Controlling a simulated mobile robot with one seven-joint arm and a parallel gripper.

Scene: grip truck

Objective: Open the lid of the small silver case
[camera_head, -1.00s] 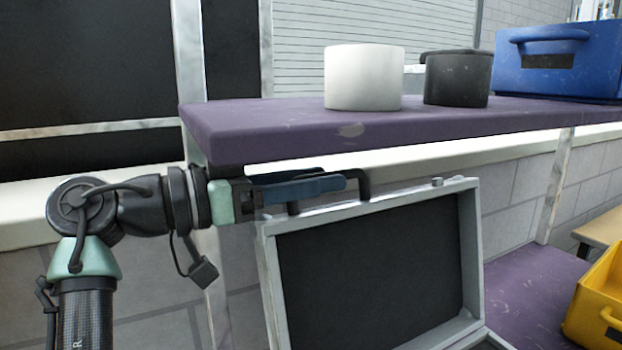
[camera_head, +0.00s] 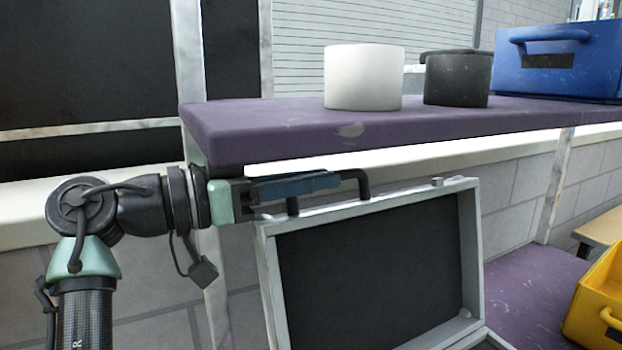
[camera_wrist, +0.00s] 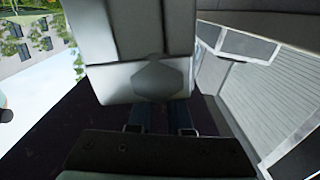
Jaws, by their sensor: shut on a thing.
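The silver case shows in the head view with its lid (camera_head: 468,240) raised, its dark lining facing me. Part of the case's lower half (camera_head: 485,340) shows at the bottom edge; the rest is cut off. A black handle (camera_head: 362,183) sits on the lid's upper edge. My gripper (camera_head: 325,182) reaches in from the left, just under the upper shelf, its blue fingers shut on the handle and hiding part of it. In the wrist view my blue fingers (camera_wrist: 160,118) show only in part, behind a grey shape.
The purple upper shelf (camera_head: 300,135) runs close above my gripper. It bears a white canister (camera_head: 363,78), a dark pot (camera_head: 456,80) and a blue bin (camera_head: 560,70). A yellow bin (camera_head: 598,295) stands on the lower purple shelf (camera_head: 530,280) at right.

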